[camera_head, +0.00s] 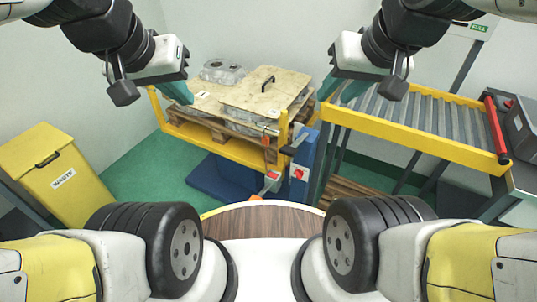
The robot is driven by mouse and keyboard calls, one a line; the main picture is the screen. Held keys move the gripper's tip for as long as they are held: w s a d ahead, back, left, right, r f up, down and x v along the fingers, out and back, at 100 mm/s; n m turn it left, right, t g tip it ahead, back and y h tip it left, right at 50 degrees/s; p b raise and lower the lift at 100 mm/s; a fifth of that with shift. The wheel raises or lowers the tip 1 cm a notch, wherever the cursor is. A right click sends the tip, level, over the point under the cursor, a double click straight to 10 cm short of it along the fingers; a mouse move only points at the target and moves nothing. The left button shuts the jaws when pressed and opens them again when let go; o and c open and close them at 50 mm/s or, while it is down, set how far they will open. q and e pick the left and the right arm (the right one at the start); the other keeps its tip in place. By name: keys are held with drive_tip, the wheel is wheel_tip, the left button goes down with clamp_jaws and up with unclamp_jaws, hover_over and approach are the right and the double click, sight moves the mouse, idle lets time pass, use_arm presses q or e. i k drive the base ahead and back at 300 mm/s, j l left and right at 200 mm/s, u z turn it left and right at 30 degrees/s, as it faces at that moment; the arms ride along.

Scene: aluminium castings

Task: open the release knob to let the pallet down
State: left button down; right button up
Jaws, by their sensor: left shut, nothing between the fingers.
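The pallet (212,131) is wooden and bears grey castings under light boards. It rests raised on a yellow-edged lift platform (195,137) above a blue base (222,181). A blue column (303,160) stands at its right, with a red knob-like part (298,174) on it. Another red part (272,175) sits on a small grey box just left of it. I cannot tell which is the release knob. My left gripper (178,93) is shut and empty by the platform's left side. My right gripper (338,88) is right of the pallet, apart from both red parts; its jaw gap is unclear.
A yellow-framed roller conveyor (420,140) with a red bar (497,130) stands at the right. A yellow waste bin (58,175) is at the left. Green floor (140,160) is clear between bin and lift. A round wooden top (265,219) lies in front of me.

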sight(299, 173)
drive_tip(key=k+l+u, duration=0.25)
drive_tip(key=k+l, duration=0.25)
drive_tip(key=l, duration=0.25)
drive_tip(key=k+l+u, duration=0.25)
drive_tip(key=k+l, duration=0.3)
drive_tip(key=l, duration=0.15)
drive_tip(key=j+u, duration=0.4)
drive_tip(key=j, duration=0.15)
drive_tip(key=j+u, duration=0.35)
drive_tip(key=j, duration=0.15)
